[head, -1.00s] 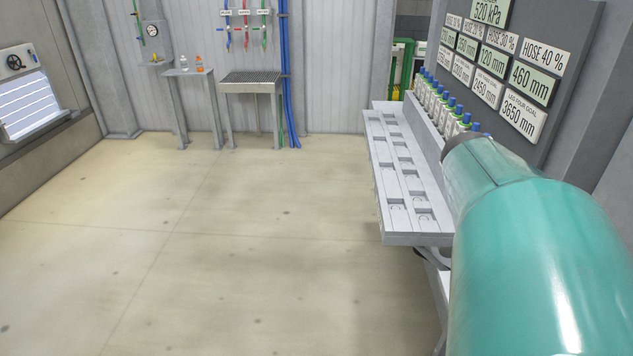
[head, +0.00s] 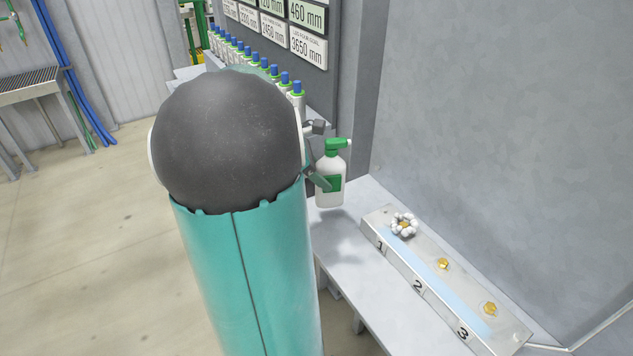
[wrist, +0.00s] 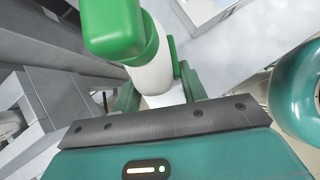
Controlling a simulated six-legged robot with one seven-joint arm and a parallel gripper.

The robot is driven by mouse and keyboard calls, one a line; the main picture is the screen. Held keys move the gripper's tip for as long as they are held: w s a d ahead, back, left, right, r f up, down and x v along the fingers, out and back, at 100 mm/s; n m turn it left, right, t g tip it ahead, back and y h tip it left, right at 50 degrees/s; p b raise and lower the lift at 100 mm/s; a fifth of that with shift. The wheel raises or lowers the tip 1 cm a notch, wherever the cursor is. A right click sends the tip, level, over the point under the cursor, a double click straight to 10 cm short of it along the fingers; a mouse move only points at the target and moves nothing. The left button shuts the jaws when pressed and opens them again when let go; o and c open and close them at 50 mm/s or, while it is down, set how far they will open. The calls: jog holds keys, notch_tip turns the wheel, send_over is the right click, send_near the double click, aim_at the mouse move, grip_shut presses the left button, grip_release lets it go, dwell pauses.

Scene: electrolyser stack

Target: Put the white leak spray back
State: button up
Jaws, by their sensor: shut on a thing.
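The white leak spray (head: 331,194) is a white bottle with a green trigger head and a green label. In the head view it is upright at the right of my arm, above the near part of the grey bench (head: 338,268), with a soft shadow below it. My gripper (head: 316,177) is shut on the bottle's side, partly hidden behind my arm. In the wrist view the bottle (wrist: 152,72) stands between the green fingers of my gripper (wrist: 158,93), with its green head towards the camera. Its base is hidden there.
A block (head: 450,288) marked 1, 2, 3 lies on the bench, with white foam (head: 404,224) on fitting 1 and bare brass fittings at 2 and 3. A row of blue-capped bottles (head: 285,82) stands behind my arm. A grey wall (head: 490,120) closes the right side.

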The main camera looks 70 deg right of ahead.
jog(key=shift+f, duration=1.25)
jog(key=shift+f, duration=0.1)
jog(key=o, duration=0.7)
jog(key=v, duration=1.2)
